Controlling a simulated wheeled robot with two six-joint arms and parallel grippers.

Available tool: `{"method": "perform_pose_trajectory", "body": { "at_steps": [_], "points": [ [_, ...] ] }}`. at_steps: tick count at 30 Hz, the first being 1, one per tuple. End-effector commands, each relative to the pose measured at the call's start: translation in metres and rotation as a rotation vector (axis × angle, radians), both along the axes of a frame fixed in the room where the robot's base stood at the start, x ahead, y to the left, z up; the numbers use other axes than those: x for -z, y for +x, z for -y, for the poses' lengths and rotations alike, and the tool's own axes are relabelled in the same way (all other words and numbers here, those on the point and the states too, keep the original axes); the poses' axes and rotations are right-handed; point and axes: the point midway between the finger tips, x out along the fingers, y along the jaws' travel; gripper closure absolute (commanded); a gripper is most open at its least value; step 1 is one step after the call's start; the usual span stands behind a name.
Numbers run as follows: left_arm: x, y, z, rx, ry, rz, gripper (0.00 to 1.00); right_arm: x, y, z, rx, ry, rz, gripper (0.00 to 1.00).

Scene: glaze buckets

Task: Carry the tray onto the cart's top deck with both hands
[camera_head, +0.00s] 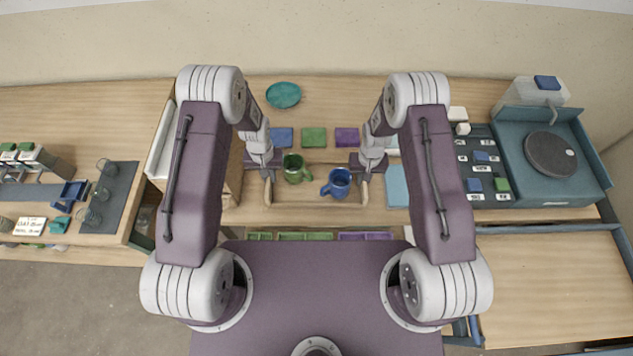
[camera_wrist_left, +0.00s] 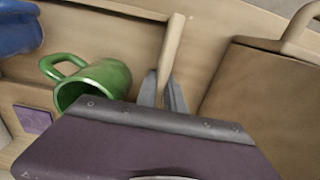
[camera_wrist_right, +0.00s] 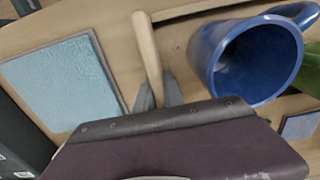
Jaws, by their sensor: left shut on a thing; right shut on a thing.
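The wooden tray (camera_head: 310,204) is in front of me, its pale wood hard to tell from the table behind it. A green mug (camera_head: 293,168) and a blue mug (camera_head: 337,184) appear to stand upright in it, side by side. My left gripper (camera_head: 268,178) is shut on the tray's left handle (camera_wrist_left: 171,48). My right gripper (camera_head: 364,178) is shut on its right handle (camera_wrist_right: 148,50). The green mug shows in the left wrist view (camera_wrist_left: 95,82), the blue mug in the right (camera_wrist_right: 255,65). I cannot tell whether the tray is lifted. A wooden deck with blue rails, apparently the cart (camera_head: 550,285), is at lower right.
Blue, green and purple tiles (camera_head: 314,137) lie behind the mugs. A wooden box (camera_wrist_left: 262,90) stands close left of my left gripper; a light-blue pad (camera_wrist_right: 65,82) lies right of my right. A teal dish (camera_head: 283,95) is at the back, a turntable unit (camera_head: 552,154) at right.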

Motion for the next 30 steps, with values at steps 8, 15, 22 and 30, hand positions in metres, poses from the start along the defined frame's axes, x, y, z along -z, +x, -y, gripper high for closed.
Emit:
{"method": "perform_pose_trajectory", "body": {
  "at_steps": [8, 15, 22, 30],
  "points": [
    [-0.007, 0.001, 0.0, -0.001, 0.0, 0.002, 1.0, -0.006, 0.001, 0.0, 0.0, 0.0, 0.002, 1.0],
    [-0.035, 0.001, 0.0, -0.001, 0.0, 0.002, 1.0, -0.034, 0.001, 0.0, 0.0, 0.0, 0.001, 1.0],
    [-0.053, 0.001, 0.0, -0.001, 0.0, 0.001, 1.0, -0.053, 0.0, 0.0, 0.0, 0.0, 0.0, 1.0],
    [-0.051, 0.001, -0.001, -0.001, 0.0, 0.001, 1.0, -0.051, 0.0, 0.001, 0.0, 0.0, 0.0, 1.0]
  ]
}}
